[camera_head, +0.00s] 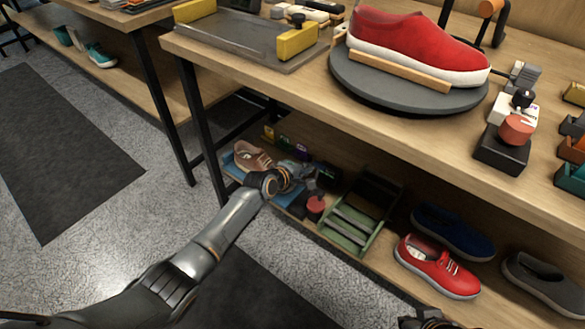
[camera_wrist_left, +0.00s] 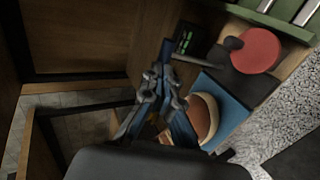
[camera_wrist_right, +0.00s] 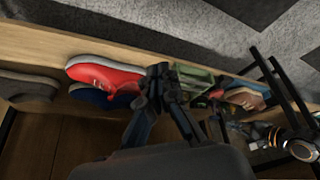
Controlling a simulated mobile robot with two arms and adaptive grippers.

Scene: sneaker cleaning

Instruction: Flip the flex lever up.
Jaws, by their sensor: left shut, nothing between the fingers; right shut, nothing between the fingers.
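On the lower shelf, a brown shoe (camera_head: 250,155) sits on a blue plate (camera_head: 283,198). My left gripper (camera_head: 302,174) is over the right end of the plate, shut and empty. In the left wrist view its closed fingertips (camera_wrist_left: 160,84) are above the shelf beside the plate, and the shoe (camera_wrist_left: 203,118) is partly hidden behind the fingers. Nearby are a small dark box with a green display (camera_wrist_left: 186,39), a short dark bar (camera_wrist_left: 226,52) and a red disc (camera_wrist_left: 258,50). I cannot tell which part is the flex lever. My right gripper (camera_wrist_right: 163,84) is shut and empty.
A green rack (camera_head: 345,232) stands right of the plate. Red (camera_head: 437,268), blue (camera_head: 453,230) and grey shoes (camera_head: 540,284) sit further right. The tabletop (camera_head: 400,110) overhangs the shelf, and a dark table leg (camera_head: 207,140) stands to the left.

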